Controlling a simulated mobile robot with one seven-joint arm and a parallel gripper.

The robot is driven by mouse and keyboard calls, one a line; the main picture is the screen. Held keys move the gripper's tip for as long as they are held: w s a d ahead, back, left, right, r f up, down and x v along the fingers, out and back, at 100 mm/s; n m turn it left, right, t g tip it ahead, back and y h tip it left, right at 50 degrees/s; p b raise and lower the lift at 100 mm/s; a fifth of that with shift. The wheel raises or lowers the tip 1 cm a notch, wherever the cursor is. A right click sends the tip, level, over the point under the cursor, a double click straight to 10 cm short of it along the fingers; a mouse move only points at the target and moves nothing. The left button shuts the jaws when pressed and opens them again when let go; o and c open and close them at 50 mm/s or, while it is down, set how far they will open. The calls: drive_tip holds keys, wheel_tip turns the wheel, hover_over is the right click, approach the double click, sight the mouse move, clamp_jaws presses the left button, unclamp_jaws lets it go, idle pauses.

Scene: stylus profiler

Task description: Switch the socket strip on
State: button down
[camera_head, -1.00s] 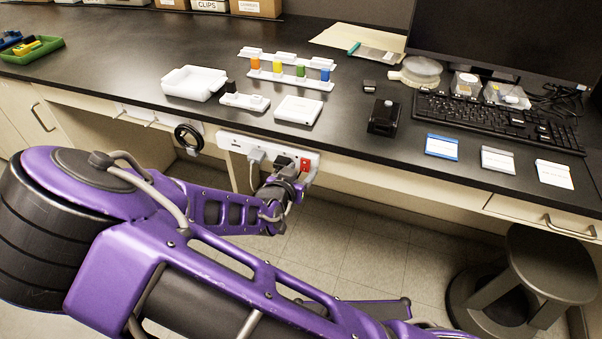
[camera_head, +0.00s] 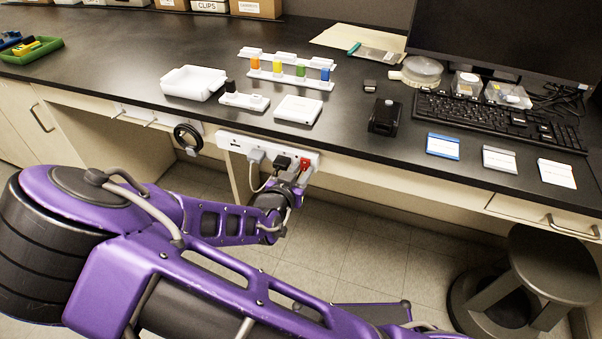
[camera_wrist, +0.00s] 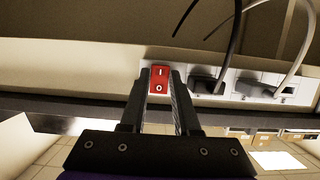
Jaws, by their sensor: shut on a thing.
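The white socket strip (camera_head: 236,143) is fixed along the front of the bench below the top. Its red rocker switch (camera_head: 304,166) is at the right end. In the wrist view the red switch (camera_wrist: 160,80) has an I mark above an O mark; which side is pressed I cannot tell. My gripper (camera_head: 298,187) is at the switch end of the strip. In the wrist view the fingertips of my gripper (camera_wrist: 161,78) stand on either side of the switch, shut on it. Their exact contact is hard to see.
A grey plug (camera_head: 255,156) and a black plug (camera_head: 282,162) with cables sit in the strip beside the switch. A black cable coil (camera_head: 188,138) hangs to the left. The bench edge overhangs above. A dark stool (camera_head: 545,268) stands on the floor at right.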

drive_tip(key=shift+f+t+b, duration=0.45)
drive_tip(key=shift+t+b, duration=0.25)
drive_tip(key=shift+b, duration=0.1)
drive_tip(key=shift+r+t+h, duration=0.25)
drive_tip(key=shift+t+h, duration=0.05)
drive_tip(key=c, duration=0.6)
unclamp_jaws()
drive_tip(key=shift+c, duration=0.2)
drive_tip(key=shift+s, duration=0.1)
drive_tip(key=p+v, duration=0.2)
drive_tip(key=v, duration=1.5)
drive_tip(key=shift+a+r, duration=0.15)
